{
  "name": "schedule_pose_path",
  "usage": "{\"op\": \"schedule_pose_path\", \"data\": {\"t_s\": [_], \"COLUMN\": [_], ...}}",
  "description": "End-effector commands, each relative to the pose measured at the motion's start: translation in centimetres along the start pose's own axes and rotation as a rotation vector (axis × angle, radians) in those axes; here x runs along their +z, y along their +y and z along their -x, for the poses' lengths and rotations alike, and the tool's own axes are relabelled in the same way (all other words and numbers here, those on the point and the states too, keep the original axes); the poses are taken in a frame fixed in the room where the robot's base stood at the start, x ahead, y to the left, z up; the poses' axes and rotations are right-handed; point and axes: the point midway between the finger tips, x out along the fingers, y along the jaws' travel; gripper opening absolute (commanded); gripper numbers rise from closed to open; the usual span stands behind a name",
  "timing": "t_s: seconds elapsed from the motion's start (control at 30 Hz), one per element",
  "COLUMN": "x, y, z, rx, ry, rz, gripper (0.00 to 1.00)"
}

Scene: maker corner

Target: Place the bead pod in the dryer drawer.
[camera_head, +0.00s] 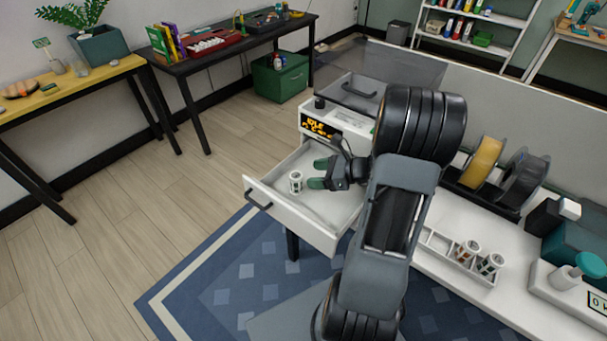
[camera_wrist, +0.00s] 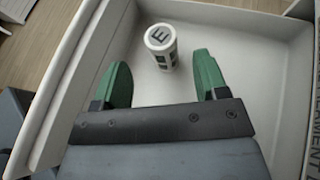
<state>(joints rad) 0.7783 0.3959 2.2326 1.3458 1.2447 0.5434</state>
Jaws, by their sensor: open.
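The bead pod (camera_head: 296,182) is a small white cylinder with dark windows. It stands upright on the floor of the open dryer drawer (camera_head: 285,211). In the wrist view the pod (camera_wrist: 161,46) shows a letter E on its lid, and the drawer's pale wall (camera_wrist: 75,75) runs along the left. My gripper (camera_head: 318,173) is inside the drawer area with its green fingers apart. In the wrist view the gripper (camera_wrist: 162,80) is open and empty, with the pod just beyond the fingertips, apart from them. The dryer (camera_head: 338,118) stands behind the drawer, partly hidden by my arm.
Two more pods (camera_head: 468,250) stand in a white rack (camera_head: 440,243) on the bench to the right. Filament spools (camera_head: 482,162) stand behind it. A black table (camera_head: 220,50) is at the back left. The drawer floor around the pod is clear.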

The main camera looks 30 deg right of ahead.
Motion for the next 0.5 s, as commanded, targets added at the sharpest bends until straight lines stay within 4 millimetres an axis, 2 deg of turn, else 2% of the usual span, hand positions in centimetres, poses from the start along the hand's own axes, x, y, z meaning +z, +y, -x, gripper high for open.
{"op": "schedule_pose_path", "data": {"t_s": [0.1, 0.3, 0.43, 0.5], "x": [0.0, 0.0, 0.5, 1.5], "y": [-0.1, -0.1, 0.7, 2.1], "z": [2.2, 4.6, 4.7, 3.9], "rx": [-0.005, -0.003, 0.034, 0.103], "ry": [0.000, 0.000, 0.026, 0.078], "rz": [0.001, 0.000, 0.046, 0.140], "gripper": [0.67, 0.67, 0.67, 0.67]}}
